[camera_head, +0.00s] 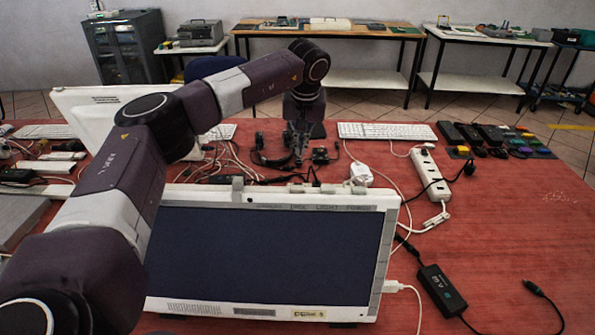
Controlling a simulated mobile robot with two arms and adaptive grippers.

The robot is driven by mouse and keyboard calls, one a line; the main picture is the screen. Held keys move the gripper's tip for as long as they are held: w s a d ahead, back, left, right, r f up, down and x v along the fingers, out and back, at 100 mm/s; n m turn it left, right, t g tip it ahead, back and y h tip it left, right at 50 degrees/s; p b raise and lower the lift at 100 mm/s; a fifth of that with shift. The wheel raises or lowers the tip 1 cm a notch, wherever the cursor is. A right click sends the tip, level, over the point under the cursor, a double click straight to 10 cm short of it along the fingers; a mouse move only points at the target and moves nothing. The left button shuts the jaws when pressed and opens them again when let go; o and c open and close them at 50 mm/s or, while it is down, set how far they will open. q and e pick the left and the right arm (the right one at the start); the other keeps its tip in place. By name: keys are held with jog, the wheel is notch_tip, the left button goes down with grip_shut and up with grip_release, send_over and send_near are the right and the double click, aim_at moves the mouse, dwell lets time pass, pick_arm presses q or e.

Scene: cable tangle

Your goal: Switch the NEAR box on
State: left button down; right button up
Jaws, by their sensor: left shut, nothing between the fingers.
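A white-framed unit with a dark screen (270,250) stands nearest me and may be the NEAR box; I see no readable "NEAR" label. Small grey raised pieces (312,188) sit along its top edge, with faint lettering under them. Whether it is on cannot be told; its screen is dark. My left arm reaches over it from the left. My left gripper (299,163) points down, shut and empty, just behind and above the top edge, among cables. Its exact distance from the edge is unclear. My right gripper is not in view.
A second white unit (85,120) stands behind at left. A white power strip (430,175), a small white plug (361,174) and a black adapter (442,290) lie at right. Cables tangle behind the screen. A keyboard (387,131) lies farther back.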

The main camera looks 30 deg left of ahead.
pick_arm(q)
jog(key=x, duration=0.4)
jog(key=s+p+x, duration=0.1)
jog(key=x, duration=0.4)
jog(key=p+x, duration=0.1)
jog(key=x, duration=0.3)
jog(key=shift+s+f, duration=0.1)
jog(key=shift+f, duration=0.35)
